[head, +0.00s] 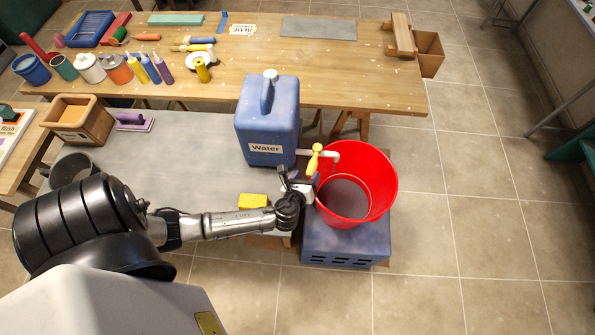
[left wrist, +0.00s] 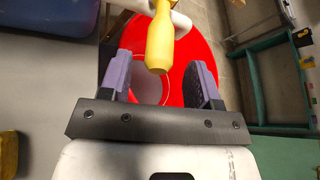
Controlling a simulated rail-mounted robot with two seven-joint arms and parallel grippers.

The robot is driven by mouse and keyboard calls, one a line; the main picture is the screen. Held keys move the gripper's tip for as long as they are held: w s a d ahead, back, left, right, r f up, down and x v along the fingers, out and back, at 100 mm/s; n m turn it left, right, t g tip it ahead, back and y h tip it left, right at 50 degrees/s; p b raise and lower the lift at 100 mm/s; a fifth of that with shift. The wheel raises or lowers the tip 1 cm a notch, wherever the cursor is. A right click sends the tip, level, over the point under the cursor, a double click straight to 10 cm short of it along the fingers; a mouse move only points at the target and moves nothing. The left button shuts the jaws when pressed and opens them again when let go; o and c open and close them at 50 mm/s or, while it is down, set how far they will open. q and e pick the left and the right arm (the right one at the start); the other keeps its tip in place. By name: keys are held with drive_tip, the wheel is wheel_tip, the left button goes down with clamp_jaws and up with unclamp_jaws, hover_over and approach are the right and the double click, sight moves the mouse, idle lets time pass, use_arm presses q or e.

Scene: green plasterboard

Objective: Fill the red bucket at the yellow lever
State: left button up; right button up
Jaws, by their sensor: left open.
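The red bucket (head: 375,180) stands on a blue crate (head: 345,243), under the tap of a blue water container (head: 265,120) labelled "Water". Its inside looks empty. The yellow lever (head: 314,160) sits on the white tap (head: 331,155) above the bucket's rim. My left gripper (head: 300,183) is close to the lever, at the bucket's left rim. In the left wrist view, its two purple-padded fingers (left wrist: 162,85) are open, with the lever (left wrist: 160,45) ahead and between them; I cannot tell whether they touch it. The bucket (left wrist: 190,65) shows behind. My right gripper is not in view.
A yellow sponge (head: 252,201) lies on the grey table (head: 190,180) beside my left forearm. A wooden box (head: 77,120) and a purple trowel (head: 134,122) are farther left. A wooden bench (head: 370,85) with paints and bottles stands behind. The tiled floor at right is clear.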

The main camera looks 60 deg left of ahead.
use_arm(q)
drive_tip(key=v, duration=0.9)
drive_tip(key=shift+s, duration=0.25)
drive_tip(key=shift+d+r, duration=0.1)
drive_tip(key=shift+c, duration=0.4)
